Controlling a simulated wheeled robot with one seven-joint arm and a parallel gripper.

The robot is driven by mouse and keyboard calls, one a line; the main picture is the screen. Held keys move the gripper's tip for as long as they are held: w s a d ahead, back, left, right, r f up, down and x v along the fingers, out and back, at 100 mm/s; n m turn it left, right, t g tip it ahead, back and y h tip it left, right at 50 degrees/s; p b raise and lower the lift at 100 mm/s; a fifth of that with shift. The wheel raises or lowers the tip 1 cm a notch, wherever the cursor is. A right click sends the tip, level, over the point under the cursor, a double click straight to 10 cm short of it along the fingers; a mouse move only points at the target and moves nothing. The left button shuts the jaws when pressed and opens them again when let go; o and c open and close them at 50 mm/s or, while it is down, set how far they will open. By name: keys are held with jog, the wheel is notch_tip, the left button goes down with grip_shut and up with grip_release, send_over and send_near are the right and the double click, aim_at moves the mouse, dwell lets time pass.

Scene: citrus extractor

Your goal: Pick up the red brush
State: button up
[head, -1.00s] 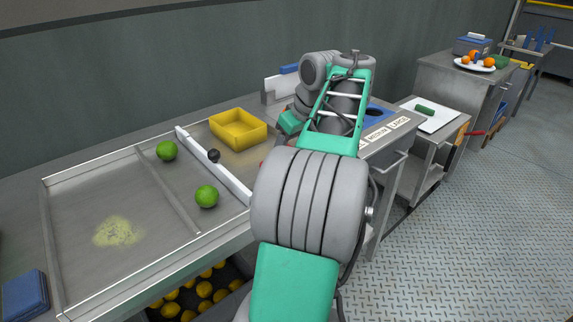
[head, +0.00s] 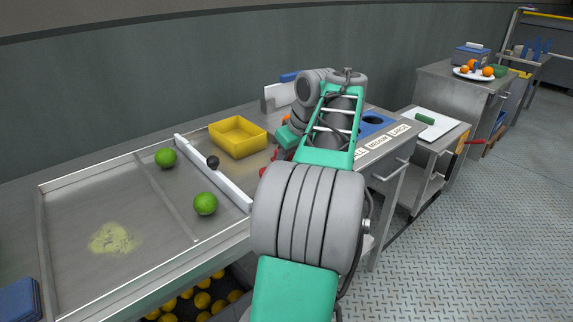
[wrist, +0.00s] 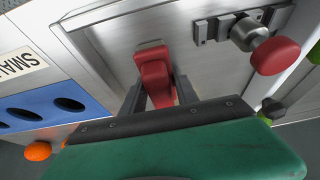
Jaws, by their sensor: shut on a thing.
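A red knob (wrist: 276,55) on a metal bracket is right of the brush. A blue panel with holes (wrist: 42,110) and an orange (wrist: 38,151) are at left. A yellow bin (head: 238,136) and green limes (head: 205,204) are on the metal table (head: 90,200).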

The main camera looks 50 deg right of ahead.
grip_shut()
jog(key=shift+r+p, duration=0.5)
jog(key=shift+r, duration=0.1)
jog(key=r+p, duration=0.2)
jog(key=r, duration=0.1)
jog(key=shift+a+r, duration=0.1)
jog(key=shift+a, duration=0.1)
jog(key=s+a+r+p, duration=0.4)
jog(key=a+r, duration=0.4)
jog(key=a, duration=0.5)
jog(key=shift+r, duration=0.3)
